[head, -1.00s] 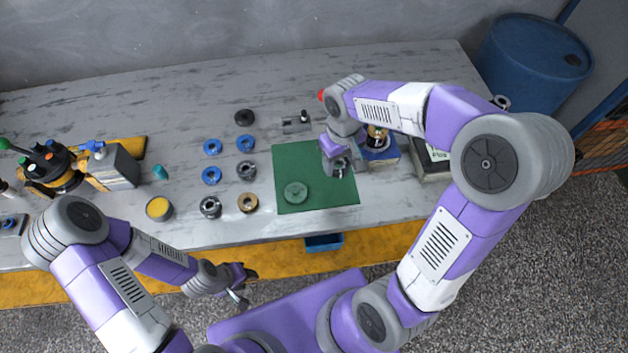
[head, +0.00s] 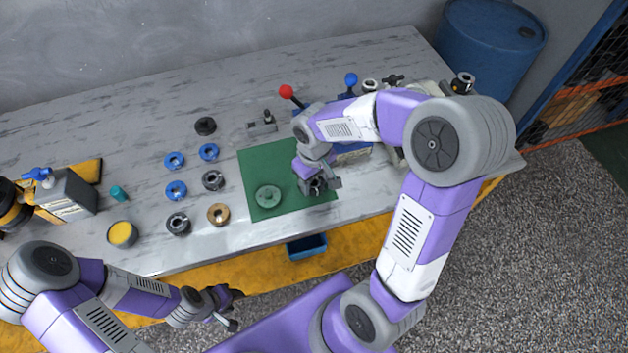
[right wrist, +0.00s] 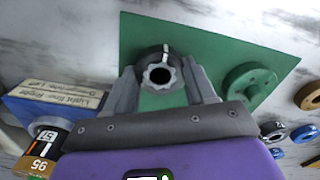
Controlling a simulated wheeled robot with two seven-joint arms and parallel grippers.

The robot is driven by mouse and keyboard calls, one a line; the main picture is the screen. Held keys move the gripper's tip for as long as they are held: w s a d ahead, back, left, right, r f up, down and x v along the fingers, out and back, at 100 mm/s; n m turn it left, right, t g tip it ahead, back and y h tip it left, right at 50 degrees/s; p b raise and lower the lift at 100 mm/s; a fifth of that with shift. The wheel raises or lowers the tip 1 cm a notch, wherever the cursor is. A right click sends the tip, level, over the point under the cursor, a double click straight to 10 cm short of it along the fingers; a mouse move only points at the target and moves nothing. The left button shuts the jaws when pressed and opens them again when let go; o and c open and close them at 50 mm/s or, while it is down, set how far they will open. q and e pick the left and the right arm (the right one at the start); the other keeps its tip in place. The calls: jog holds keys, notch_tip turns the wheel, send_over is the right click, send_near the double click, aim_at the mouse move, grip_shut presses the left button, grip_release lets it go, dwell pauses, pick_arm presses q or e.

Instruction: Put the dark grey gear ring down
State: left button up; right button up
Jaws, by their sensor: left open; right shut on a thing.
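My right gripper (head: 320,187) is shut on the dark grey gear ring (right wrist: 150,57), which shows between its fingertips in the right wrist view with a toothed inner part and a dark hole. The ring is over the green mat (head: 257,160), near the mat's right side in the head view. I cannot tell whether it touches the mat. In the head view the gripper mostly hides the ring. My left gripper (head: 232,308) is open and empty, in front of the table's front edge.
A green disc (head: 268,196) lies on the mat, left of the right gripper. Several blue, grey and bronze rings (head: 218,214) lie left of the mat. A blue box (right wrist: 50,103) with a printed label stands beside the mat. The mat between disc and ring is clear.

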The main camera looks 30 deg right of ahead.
jog(key=shift+r, duration=0.1)
jog(key=o, duration=1.3)
jog(key=shift+r, duration=0.1)
notch_tip(320, 180, up, 12)
jog(key=p, duration=0.4)
